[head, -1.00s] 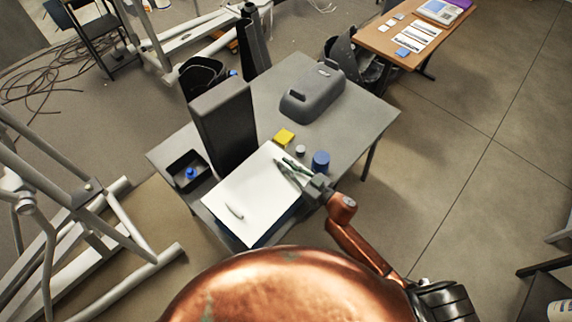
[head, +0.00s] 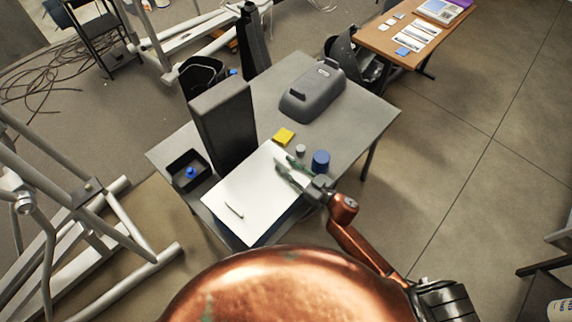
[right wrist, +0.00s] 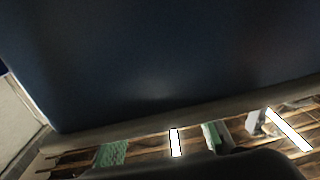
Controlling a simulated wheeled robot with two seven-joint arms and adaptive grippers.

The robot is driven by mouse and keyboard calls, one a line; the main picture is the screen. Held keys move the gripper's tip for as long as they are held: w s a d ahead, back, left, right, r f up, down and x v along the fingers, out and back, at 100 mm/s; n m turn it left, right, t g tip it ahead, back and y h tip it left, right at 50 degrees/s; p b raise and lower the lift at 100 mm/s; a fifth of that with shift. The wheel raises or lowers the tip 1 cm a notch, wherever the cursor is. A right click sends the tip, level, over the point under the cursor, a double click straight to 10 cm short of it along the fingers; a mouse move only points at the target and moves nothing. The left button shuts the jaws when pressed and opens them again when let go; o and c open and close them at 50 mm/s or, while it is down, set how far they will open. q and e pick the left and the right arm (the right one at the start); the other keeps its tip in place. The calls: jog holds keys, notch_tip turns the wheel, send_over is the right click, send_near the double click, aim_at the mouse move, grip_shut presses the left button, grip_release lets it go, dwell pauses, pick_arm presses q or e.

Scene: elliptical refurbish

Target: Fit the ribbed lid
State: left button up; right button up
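Which item is the ribbed lid I cannot tell; ribs are too small to see. A blue cylinder (head: 321,161) stands on the grey table (head: 365,118), close to the right of my right gripper. A small pale round cap (head: 300,150) lies just beyond the gripper. A small blue piece (head: 191,173) sits in a black tray (head: 176,161) at the left. My right gripper (head: 285,161) is over the right edge of the white sheet, fingers apart and seemingly empty. The right wrist view is mostly a dark blue surface (right wrist: 160,65). My left gripper is out of view.
A tall dark box (head: 224,125) stands between the tray and a grey case (head: 312,92). A yellow pad (head: 284,136) lies near the cap. A thin dark item (head: 234,211) lies on the white sheet (head: 262,200). The table's right side is clear.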

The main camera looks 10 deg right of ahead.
jog(key=v, duration=1.1)
jog(key=shift+s, duration=0.15)
jog(key=shift+d, duration=0.1)
